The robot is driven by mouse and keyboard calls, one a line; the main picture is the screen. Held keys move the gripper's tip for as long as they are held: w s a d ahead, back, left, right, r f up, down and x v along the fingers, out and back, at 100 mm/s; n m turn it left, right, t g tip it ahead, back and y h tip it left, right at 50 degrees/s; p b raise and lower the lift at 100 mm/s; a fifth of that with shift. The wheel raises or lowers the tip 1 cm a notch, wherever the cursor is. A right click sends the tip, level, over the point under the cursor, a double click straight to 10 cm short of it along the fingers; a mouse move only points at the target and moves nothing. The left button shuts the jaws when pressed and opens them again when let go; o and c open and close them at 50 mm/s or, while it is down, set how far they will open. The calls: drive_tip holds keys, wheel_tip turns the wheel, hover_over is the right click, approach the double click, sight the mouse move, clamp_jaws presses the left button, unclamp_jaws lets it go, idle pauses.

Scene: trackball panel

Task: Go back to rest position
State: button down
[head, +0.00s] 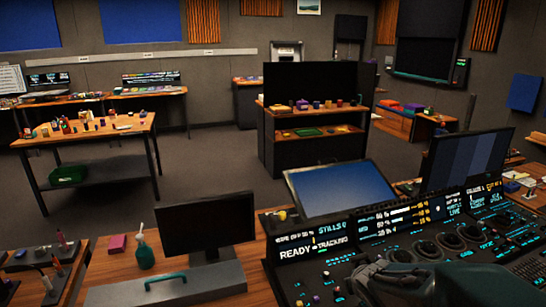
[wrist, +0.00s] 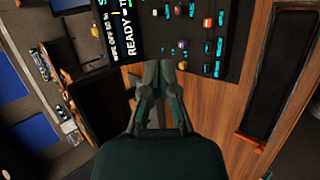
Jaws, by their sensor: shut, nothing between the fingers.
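My gripper (wrist: 158,74) is shut and empty; its fingers point up the middle of the wrist view. In the head view my gripper (head: 368,277) is at the lower right, above the control panel (head: 312,278), and my dark arm extends from it to the right. The panel has lit screens, dark knobs and small coloured buttons. It also shows in the wrist view (wrist: 207,25), turned sideways, beyond the fingertips. My gripper and arm hide part of the panel. I cannot tell whether the fingers touch it.
A tilted monitor (head: 328,190) stands behind the panel, and another monitor (head: 467,160) is to its right. A dark monitor (head: 207,224) stands left of the panel, near a green spray bottle (head: 144,252) and a pink block (head: 117,244). Open floor (head: 210,165) lies beyond.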

drive_tip(key=s+a+r+m+g, duration=0.1)
drive_tip(key=s+r+m, duration=0.2)
drive_tip(key=s+m, duration=0.3)
drive_tip(key=s+a+r+m+g, duration=0.1)
drive_tip(key=s+a+r+m, duration=0.1)
drive_tip(key=s+m, duration=0.5)
drive_tip(key=s+a+r+m+g+y, duration=0.1)
drive_tip(key=s+r+m, duration=0.3)
drive_tip(key=s, duration=0.5)
drive_tip(key=m, duration=0.2)
drive_tip(key=shift+s+a+r+m, duration=0.2)
drive_tip(key=shift+s+a+m, duration=0.1)
drive_tip(key=shift+m, duration=0.1)
